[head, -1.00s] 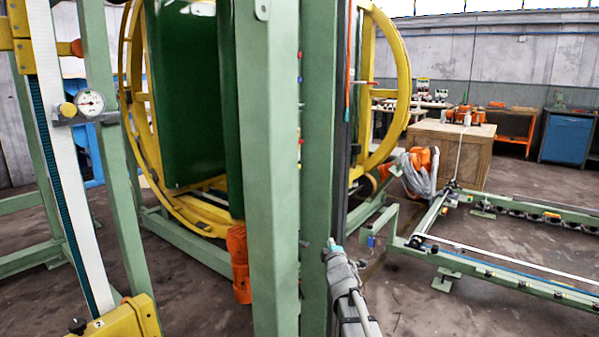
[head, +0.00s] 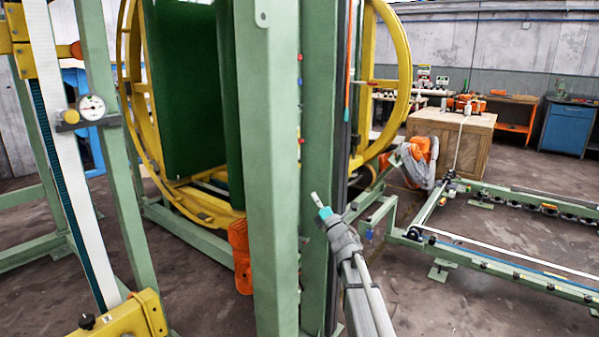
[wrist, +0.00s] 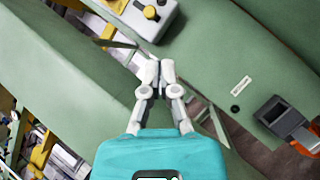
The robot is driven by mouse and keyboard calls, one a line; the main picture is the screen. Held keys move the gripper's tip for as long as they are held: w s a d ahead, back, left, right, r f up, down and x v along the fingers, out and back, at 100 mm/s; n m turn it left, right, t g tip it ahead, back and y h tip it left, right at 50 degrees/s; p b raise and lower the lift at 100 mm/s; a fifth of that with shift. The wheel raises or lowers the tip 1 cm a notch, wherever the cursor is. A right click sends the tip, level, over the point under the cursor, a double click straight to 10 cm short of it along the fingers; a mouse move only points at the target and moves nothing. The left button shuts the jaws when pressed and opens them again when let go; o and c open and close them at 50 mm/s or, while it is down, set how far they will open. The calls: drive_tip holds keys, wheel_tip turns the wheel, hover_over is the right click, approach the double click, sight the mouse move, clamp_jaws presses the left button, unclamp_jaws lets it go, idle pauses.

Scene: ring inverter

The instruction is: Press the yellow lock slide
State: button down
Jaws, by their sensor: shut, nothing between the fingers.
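My gripper (wrist: 160,68) is shut and empty, its two pale fingers together ahead of the teal body in the wrist view. It also shows small in the head view (head: 317,199), in front of the green posts. In the wrist view a grey box (wrist: 127,14) sits beyond the fingertips at the top, carrying a yellow-and-black knob (wrist: 151,11). A yellow handle-like part (wrist: 113,33) shows left of the box. The fingertips look apart from both. I cannot tell whether either yellow part is the lock slide.
Green posts (head: 268,180) stand close to my arm, with small coloured buttons along an edge. A dark switch box (wrist: 275,112) is at lower right in the wrist view. A yellow ring frame (head: 398,90) stands behind. Low green rails (head: 490,255) cross the floor at right.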

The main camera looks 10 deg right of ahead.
sight(300, 165)
drive_tip(key=shift+a+r+n+y, duration=0.25)
drive_tip(key=shift+r+n+y, duration=0.3)
drive_tip(key=shift+n, duration=0.25)
drive_tip(key=p+x, duration=0.5)
drive_tip(key=x, duration=0.5)
drive_tip(key=shift+f, duration=0.15)
wheel_tip(300, 165, up, 4)
drive_tip(key=p, duration=0.3)
drive_tip(key=shift+f+p, duration=0.2)
drive_tip(key=shift+p, duration=0.15)
drive_tip(key=shift+f, duration=0.2)
idle(0.3)
